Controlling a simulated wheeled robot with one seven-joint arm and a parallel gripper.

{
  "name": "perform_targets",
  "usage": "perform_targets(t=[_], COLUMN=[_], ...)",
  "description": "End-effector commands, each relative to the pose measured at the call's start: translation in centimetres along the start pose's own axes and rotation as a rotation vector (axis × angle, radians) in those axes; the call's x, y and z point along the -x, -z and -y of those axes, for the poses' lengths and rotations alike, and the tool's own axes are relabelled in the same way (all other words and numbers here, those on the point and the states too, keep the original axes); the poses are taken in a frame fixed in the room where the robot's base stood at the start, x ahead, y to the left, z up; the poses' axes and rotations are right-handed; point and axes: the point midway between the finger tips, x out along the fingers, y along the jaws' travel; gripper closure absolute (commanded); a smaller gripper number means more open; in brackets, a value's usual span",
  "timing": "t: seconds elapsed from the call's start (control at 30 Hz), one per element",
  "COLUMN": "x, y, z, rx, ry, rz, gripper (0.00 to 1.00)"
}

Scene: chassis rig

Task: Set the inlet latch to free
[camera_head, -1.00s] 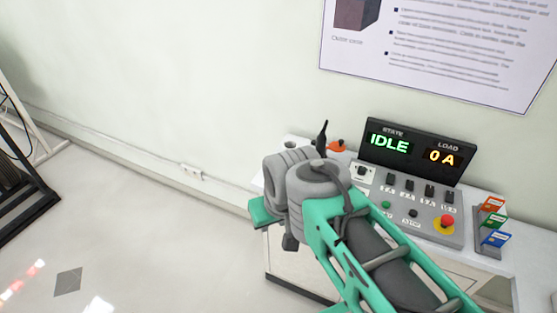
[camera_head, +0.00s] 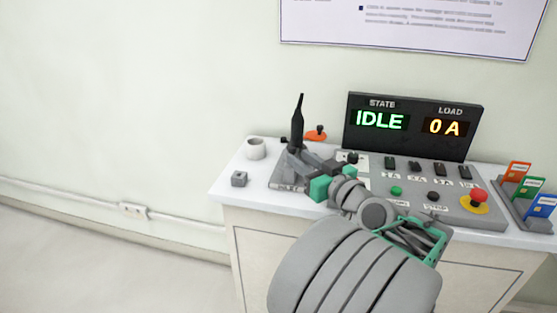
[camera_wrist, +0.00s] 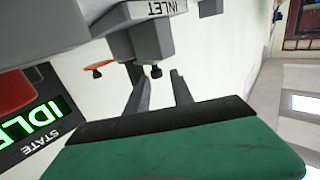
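In the wrist view the INLET label (camera_wrist: 168,8) sits on the edge of a grey housing. A grey block (camera_wrist: 152,38) sticks out beside it, with a small dark knob (camera_wrist: 156,72) near it. I cannot tell which of these is the latch or how it is set. My gripper (camera_wrist: 156,82) is open, its two dark fingers apart near the block and knob. I cannot tell whether they touch anything. In the head view my gripper (camera_head: 300,162) is at the console's left end, beside the upright black pointed handle (camera_head: 299,122), and hides part of the panel there.
The display (camera_head: 411,125) reads IDLE and 0 A. An orange part (camera_head: 316,134) lies behind my gripper. Switches and a red stop button (camera_head: 478,196) are to the right, with coloured cards (camera_head: 527,187) beyond. A white cup (camera_head: 256,150) and small grey block (camera_head: 239,179) stand left.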

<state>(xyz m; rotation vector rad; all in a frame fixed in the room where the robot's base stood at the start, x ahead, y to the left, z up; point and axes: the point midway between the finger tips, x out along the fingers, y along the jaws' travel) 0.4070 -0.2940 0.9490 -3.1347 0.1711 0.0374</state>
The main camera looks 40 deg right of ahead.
Motion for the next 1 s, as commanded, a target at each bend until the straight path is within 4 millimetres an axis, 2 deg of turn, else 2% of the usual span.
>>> perform_targets(t=[0.17, 0.5, 0.6, 0.87, 1.0], x=[0.1, -5.7, -6.8, -7.1, -7.1], y=[0.1, 0.3, 0.4, 0.4, 0.3], z=[-0.8, -1.0, -1.1, -1.1, -1.1], rx=[0.001, 0.000, -0.001, 0.000, 0.000], ry=[-0.016, -0.017, -0.019, -0.021, -0.020], rz=[-0.030, -0.028, -0.028, -0.028, -0.027], gripper=[0.72, 0.72, 0.72, 0.72, 0.81])
